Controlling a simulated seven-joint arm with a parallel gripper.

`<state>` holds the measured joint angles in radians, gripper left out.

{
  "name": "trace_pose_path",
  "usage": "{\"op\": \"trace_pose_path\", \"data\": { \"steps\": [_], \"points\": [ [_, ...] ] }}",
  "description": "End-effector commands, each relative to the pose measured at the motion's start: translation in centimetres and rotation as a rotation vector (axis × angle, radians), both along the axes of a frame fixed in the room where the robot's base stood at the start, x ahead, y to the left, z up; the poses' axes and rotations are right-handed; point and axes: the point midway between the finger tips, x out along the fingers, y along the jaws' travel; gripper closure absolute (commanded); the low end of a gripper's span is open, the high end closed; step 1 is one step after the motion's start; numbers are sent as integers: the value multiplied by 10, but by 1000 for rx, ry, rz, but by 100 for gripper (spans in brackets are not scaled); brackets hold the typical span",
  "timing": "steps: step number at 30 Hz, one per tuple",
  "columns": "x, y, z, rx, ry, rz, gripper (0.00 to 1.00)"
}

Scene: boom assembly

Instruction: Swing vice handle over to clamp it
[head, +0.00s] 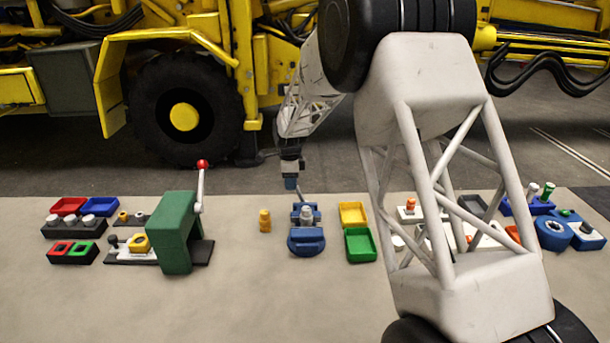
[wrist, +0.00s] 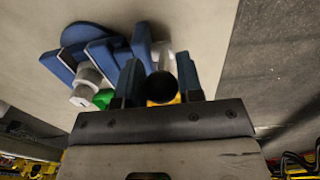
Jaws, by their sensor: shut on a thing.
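The blue vice (head: 306,240) stands on the table near the middle of the head view, with a grey cylindrical part (head: 306,214) at its jaws. In the wrist view the vice (wrist: 75,38) is at the upper left, with the grey part (wrist: 86,78) and a green piece (wrist: 103,98) by it. My gripper (head: 291,186) is at the vice's far side, low over the table. In the wrist view its fingers (wrist: 160,78) are on either side of a dark round end (wrist: 162,86), which looks like the vice handle. The fingers hide much of the handle.
An orange-yellow part (head: 265,221) stands just left of the vice. Yellow (head: 353,214) and green (head: 361,245) trays are close on its right. A green press (head: 175,232) with a red-knobbed lever stands further left. The table front is clear.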

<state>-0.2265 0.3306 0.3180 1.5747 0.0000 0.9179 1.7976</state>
Motion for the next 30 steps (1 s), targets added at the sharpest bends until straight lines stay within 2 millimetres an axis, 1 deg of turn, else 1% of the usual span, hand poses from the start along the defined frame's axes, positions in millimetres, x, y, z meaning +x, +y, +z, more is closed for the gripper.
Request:
{"op": "trace_pose_path", "data": {
  "steps": [5,6,8,9,17,30],
  "points": [
    [0,0,0,0,0,0,78],
    [0,0,0,0,0,0,65],
    [0,0,0,0,0,0,55],
    [0,0,0,0,0,0,53],
    [0,0,0,0,0,0,53],
    [0,-7,2,0,0,0,53]
  ]
}}
